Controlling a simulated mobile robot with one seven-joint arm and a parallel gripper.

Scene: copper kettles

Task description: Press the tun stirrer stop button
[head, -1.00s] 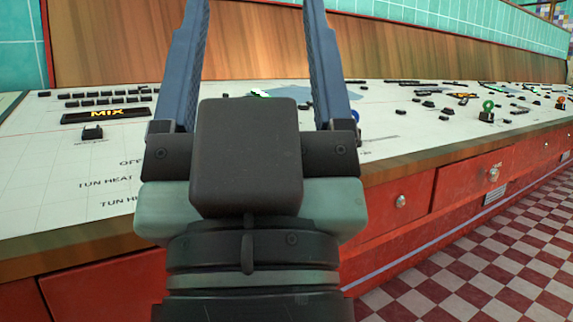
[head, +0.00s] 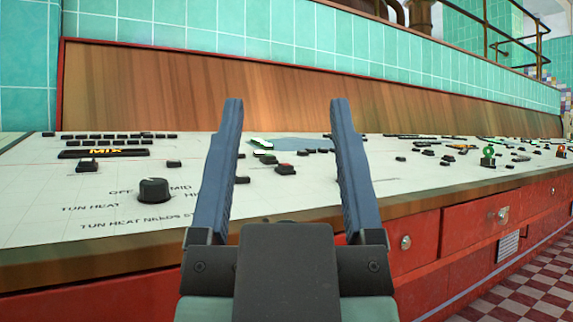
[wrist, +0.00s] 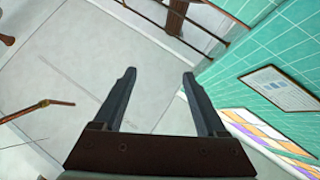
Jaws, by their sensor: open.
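The pale control panel (head: 100,185) slopes in front of me, covered with small dark buttons. A button with a red top (head: 284,168) shows between my fingers in the head view. Its label is too small to read, so I cannot tell if it is the tun stirrer stop. My gripper (head: 285,102) is open and empty, its two blue-grey fingers apart and overlapping the panel and wood backboard in the picture. The gripper also shows open in the wrist view (wrist: 159,75), with no panel button in sight there.
Red drawers with knobs (head: 405,242) are below the panel's wooden edge.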

